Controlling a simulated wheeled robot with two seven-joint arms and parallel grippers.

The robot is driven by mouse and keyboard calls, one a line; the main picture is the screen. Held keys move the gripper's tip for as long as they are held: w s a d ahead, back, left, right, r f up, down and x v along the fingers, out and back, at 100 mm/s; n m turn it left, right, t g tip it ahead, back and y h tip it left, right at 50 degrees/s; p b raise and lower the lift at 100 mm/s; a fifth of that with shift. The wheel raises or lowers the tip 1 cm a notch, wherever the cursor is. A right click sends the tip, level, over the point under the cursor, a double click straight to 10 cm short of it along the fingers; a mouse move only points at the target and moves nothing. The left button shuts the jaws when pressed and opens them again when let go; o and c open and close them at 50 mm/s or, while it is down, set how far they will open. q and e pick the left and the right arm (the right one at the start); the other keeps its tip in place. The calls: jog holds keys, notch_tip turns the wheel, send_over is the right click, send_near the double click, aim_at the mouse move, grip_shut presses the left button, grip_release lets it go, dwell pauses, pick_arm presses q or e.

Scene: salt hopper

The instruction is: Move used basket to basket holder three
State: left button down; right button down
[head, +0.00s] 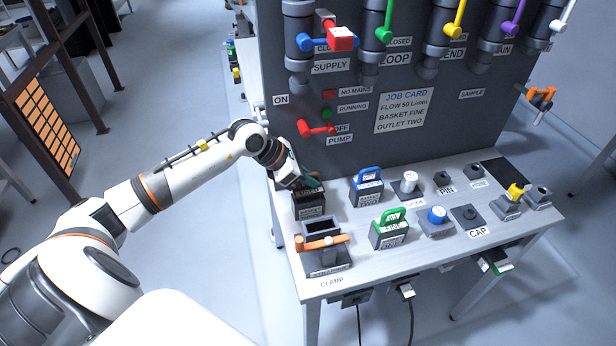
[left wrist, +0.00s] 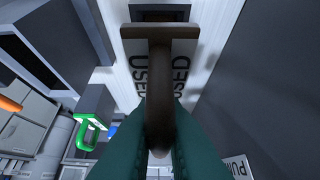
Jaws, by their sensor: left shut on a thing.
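My left gripper (head: 308,184) is shut on the brown handle of the used basket (left wrist: 160,85). The handle stands between the teal fingertips (left wrist: 160,135) in the left wrist view, with "USED" lettering on both sides of it. In the head view the gripper is at the back left of the table, right over a dark labelled block (head: 309,205). The gripper hides most of the basket there, and I cannot tell whether it is seated or raised. A blue-handled basket (head: 367,190) and a green-handled basket (head: 389,231) stand to the right. My right gripper is out of view.
A strainer housing (head: 326,262) with an orange clamp (head: 322,241) and open dark top stands at the front left of the table. A grey panel (head: 350,120) with valves rises behind. The white cap (head: 408,180) and blue cap (head: 436,216) stand farther right.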

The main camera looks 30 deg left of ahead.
pick_arm(q)
jog(key=shift+f+b, duration=0.95)
jog(key=shift+f, duration=0.2)
jog(key=c, duration=0.9)
grip_release()
jog(key=shift+c, duration=0.2)
jog(key=shift+p+v, duration=1.2)
jog(key=shift+v, duration=1.85)
jog(key=shift+s, duration=0.1)
